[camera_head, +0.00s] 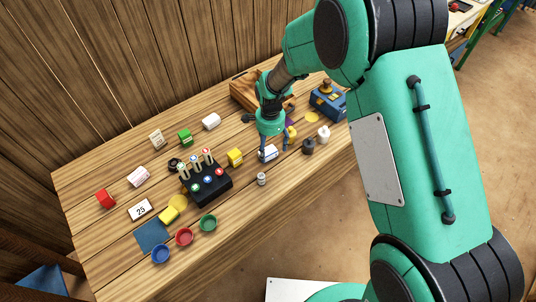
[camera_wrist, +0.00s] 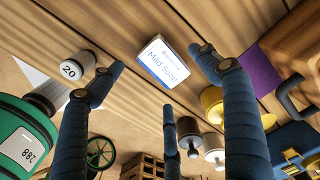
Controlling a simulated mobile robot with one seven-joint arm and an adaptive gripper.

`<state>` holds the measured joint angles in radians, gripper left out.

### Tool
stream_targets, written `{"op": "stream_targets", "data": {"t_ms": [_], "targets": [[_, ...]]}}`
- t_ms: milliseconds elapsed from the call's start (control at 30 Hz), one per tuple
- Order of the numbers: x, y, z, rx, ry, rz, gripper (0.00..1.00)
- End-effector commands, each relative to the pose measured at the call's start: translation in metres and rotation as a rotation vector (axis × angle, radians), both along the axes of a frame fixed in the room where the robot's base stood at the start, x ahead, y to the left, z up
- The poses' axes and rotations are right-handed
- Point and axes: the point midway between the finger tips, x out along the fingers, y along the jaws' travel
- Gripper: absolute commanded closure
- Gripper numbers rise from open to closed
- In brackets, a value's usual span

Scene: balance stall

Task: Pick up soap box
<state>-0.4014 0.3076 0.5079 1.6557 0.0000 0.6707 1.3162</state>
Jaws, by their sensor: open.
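The soap box (camera_wrist: 163,63) is a small white box with "Mild Soap" in blue on its face, near the middle of the wrist view. In the head view it is the white and blue box (camera_head: 268,153) on the table, just below my gripper (camera_head: 275,147). In the wrist view my gripper (camera_wrist: 160,70) is open, with blue fingers spread around the box to its left, right and below. The fingers look empty; whether any touches the box I cannot tell.
A small weight marked 20 (camera_wrist: 74,67) stands left of the soap box. Dark (camera_head: 307,147) and white (camera_head: 323,133) weights stand to its right. The front right table is mostly bare.

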Motion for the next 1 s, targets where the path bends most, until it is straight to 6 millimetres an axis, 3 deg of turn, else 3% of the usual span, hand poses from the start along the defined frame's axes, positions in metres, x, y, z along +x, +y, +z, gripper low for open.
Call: {"op": "stream_targets", "data": {"t_ms": [100,333,933,1000], "targets": [[-0.002,0.002,-0.018,-0.001,0.001,0.0,0.24],[-0.001,0.002,-0.037,-0.001,0.001,0.0,0.24],[-0.001,0.002,-0.038,0.0,0.0,0.0,0.24],[-0.001,0.002,-0.038,0.0,0.0,0.0,0.38]]}}
